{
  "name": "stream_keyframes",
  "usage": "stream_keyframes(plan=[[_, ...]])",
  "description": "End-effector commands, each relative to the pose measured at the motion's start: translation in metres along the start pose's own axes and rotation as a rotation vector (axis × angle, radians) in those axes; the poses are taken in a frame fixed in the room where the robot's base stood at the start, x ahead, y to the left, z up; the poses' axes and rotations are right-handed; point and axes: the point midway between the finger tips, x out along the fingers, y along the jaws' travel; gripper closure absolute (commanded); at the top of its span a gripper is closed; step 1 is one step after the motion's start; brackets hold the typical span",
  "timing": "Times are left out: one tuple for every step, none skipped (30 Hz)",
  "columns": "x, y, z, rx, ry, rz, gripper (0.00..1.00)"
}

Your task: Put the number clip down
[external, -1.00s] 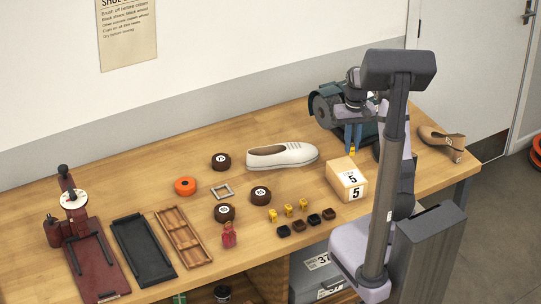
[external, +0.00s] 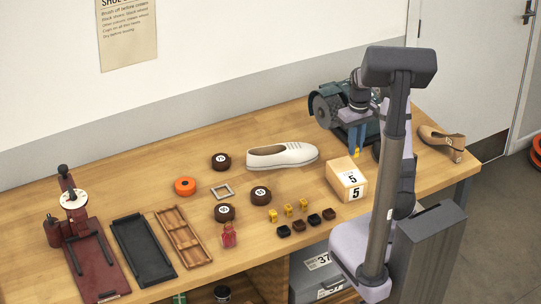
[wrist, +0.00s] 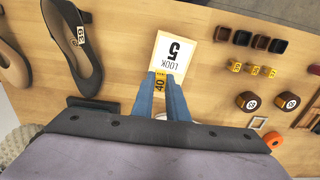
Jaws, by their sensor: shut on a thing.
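My gripper (external: 356,153) is shut on a yellow number clip (wrist: 159,81) marked 40, held between the blue fingertips. The clip also shows as a small yellow spot at the fingertips in the external view (external: 357,155). I cannot tell how high the clip is above the table. Three other yellow clips (external: 288,211) stand in a row in front of the box, to its left.
A dark shoe (wrist: 75,45) with a number tag and a tan shoe (wrist: 10,62) lie left in the wrist view. A grinder-like machine (external: 328,107) stands behind my gripper.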

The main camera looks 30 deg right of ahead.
Motion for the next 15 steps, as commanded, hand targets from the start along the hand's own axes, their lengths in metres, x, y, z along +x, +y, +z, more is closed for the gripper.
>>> stream_keyframes(plan=[[0.006, 0.000, 0.001, 0.000, -0.004, -0.002, 1.00], [0.010, 0.000, 0.001, 0.000, -0.003, -0.001, 1.00], [0.015, 0.000, 0.001, 0.001, -0.003, -0.001, 1.00], [0.018, 0.000, 0.001, 0.001, -0.002, -0.001, 1.00], [0.020, 0.000, 0.001, 0.001, -0.002, -0.001, 1.00], [0.022, 0.000, 0.000, 0.001, -0.001, 0.000, 1.00], [0.024, 0.000, 0.000, 0.001, 0.000, 0.000, 1.00], [0.024, 0.000, 0.000, 0.001, 0.001, 0.000, 1.00], [0.025, 0.000, 0.000, 0.001, 0.001, 0.000, 1.00], [0.025, 0.000, 0.000, 0.001, 0.001, 0.000, 1.00], [0.025, 0.000, 0.000, 0.001, 0.001, 0.000, 1.00], [0.026, 0.000, 0.000, 0.001, 0.000, 0.000, 1.00], [0.028, 0.000, 0.000, 0.001, -0.001, 0.000, 1.00], [0.030, 0.000, 0.001, 0.001, -0.002, -0.001, 1.00], [0.035, 0.000, 0.001, 0.001, -0.003, -0.001, 1.00]])
